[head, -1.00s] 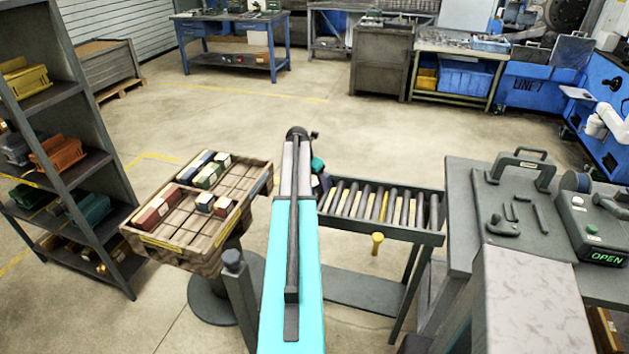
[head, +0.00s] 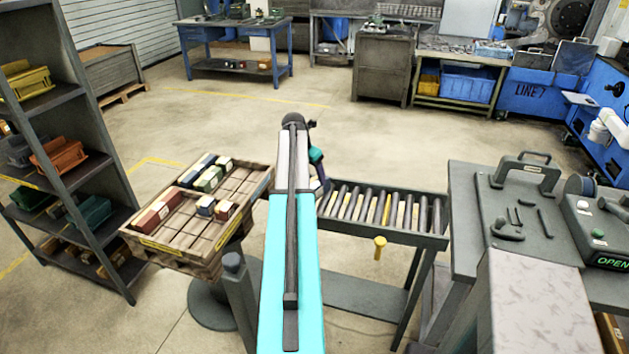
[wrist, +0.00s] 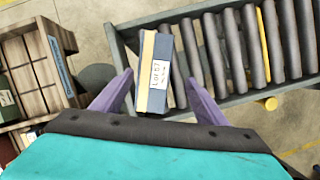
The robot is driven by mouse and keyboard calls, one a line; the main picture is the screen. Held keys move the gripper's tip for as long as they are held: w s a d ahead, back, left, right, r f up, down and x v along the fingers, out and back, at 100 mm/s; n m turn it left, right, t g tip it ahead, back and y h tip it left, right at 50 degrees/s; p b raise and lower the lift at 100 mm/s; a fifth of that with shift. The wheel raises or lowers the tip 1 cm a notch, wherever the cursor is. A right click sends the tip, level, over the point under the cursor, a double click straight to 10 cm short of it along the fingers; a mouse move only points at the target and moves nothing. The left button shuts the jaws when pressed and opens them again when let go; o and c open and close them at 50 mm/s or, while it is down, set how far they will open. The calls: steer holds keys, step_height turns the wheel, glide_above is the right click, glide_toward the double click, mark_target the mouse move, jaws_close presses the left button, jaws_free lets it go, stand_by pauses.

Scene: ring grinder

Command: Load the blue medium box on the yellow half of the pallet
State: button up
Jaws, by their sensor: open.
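A box (wrist: 155,75) with a dark blue side, a cream-yellow side and a white written label lies on the roller conveyor in the wrist view. My gripper (wrist: 159,86) is open, with its purple fingers on either side of the box's near part. In the head view my arm hides the box, and my gripper (head: 321,178) shows only partly beside the arm. The wooden pallet (head: 165,247) is left of my arm, with a yellow strip on its near edge. It also shows in the wrist view (wrist: 42,75) with a blue strip.
Several red, blue, green and white boxes (head: 207,172) stand on the pallet; its right-hand and near cells look bare. The roller conveyor (head: 385,212) has a yellow knob (head: 380,246). A shelf rack (head: 75,165) stands left and a tool table (head: 520,215) right.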

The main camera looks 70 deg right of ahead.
steer(key=shift+b+v, duration=0.5)
steer(key=shift+v, duration=2.15)
